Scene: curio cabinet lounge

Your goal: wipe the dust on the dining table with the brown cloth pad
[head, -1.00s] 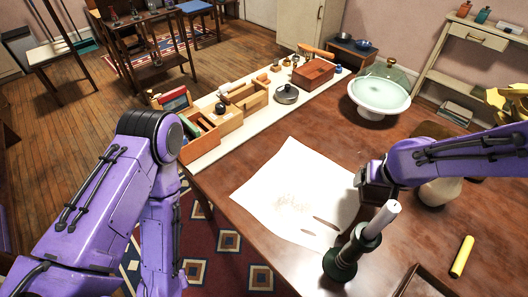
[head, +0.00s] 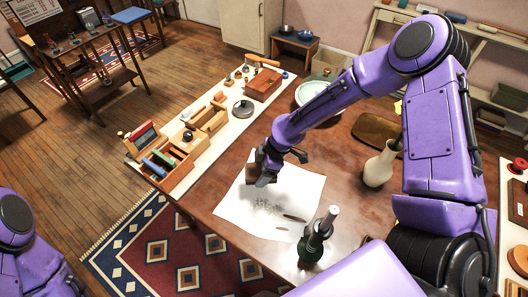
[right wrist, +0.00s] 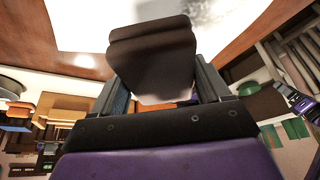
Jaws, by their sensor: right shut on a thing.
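The dining table (head: 345,160) is reddish-brown wood with a white sheet (head: 300,186) lying on it. A grey speckled dust patch (head: 267,206) shows on the sheet. My right gripper (head: 264,178) is shut on the brown cloth pad (right wrist: 152,50), which sits between the fingers in the right wrist view. In the head view the gripper is over the sheet's left part, just beyond the dust. The pad is mostly hidden there, and I cannot tell whether it touches the sheet. My left gripper is out of view; only part of my left arm shows.
A dark green bottle-like holder with a pale top (head: 313,240) stands at the sheet's near right edge. A cream vase (head: 380,165) and a brown tray (head: 376,130) are to the right. A pale shelf with boxes and small objects (head: 180,168) runs along the table's left side.

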